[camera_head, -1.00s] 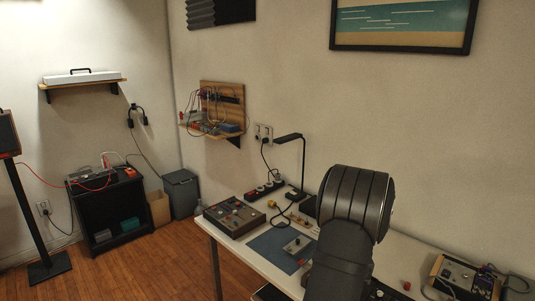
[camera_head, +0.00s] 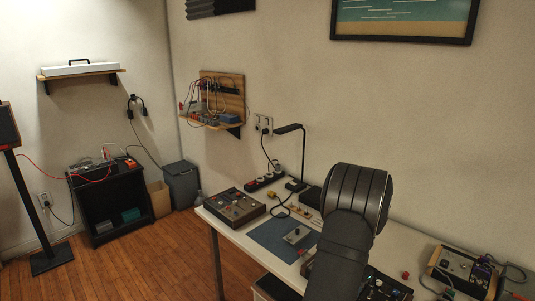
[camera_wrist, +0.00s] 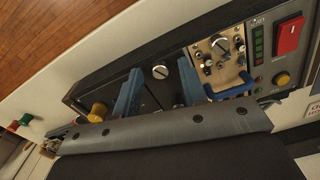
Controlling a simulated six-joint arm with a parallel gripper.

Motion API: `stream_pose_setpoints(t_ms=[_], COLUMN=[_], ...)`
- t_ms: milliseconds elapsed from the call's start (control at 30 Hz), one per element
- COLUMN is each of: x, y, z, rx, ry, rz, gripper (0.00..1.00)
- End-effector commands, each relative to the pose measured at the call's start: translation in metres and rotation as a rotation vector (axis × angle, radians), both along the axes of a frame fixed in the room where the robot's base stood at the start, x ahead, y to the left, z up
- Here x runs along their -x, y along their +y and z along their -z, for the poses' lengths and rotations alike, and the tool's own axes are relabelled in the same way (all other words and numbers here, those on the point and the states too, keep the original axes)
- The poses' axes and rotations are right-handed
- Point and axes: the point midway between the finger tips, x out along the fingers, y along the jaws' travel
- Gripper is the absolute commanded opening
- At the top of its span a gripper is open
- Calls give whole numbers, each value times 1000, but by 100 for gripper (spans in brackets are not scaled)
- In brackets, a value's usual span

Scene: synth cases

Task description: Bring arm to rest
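My dark arm (camera_head: 345,240) rises in the head view in front of the white table (camera_head: 232,236), its thick rounded joint at the top. My gripper is hidden there. In the wrist view, two blue fingertips of my gripper (camera_wrist: 160,88) stand apart with a gap between them and nothing held. A dark riveted sheet-like part (camera_wrist: 165,130) fills the bottom of that view and hides what lies under it.
On the table are a knobbed box (camera_head: 235,205), a blue mat (camera_head: 272,240) with a small grey box (camera_head: 296,235), a dark lamp (camera_head: 303,155), and another device (camera_head: 458,272) at right. A wooden wall shelf (camera_head: 236,92) hangs behind. Open floor (camera_head: 160,262) lies left.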

Motion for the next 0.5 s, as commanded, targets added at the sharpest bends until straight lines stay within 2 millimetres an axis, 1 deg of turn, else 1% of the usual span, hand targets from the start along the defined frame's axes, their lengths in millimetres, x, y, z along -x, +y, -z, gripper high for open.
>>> stream_pose_setpoints(t_ms=[500], x=[0], y=[0], z=[0], rx=[0], ry=[0], rz=[-418], gripper=[39])
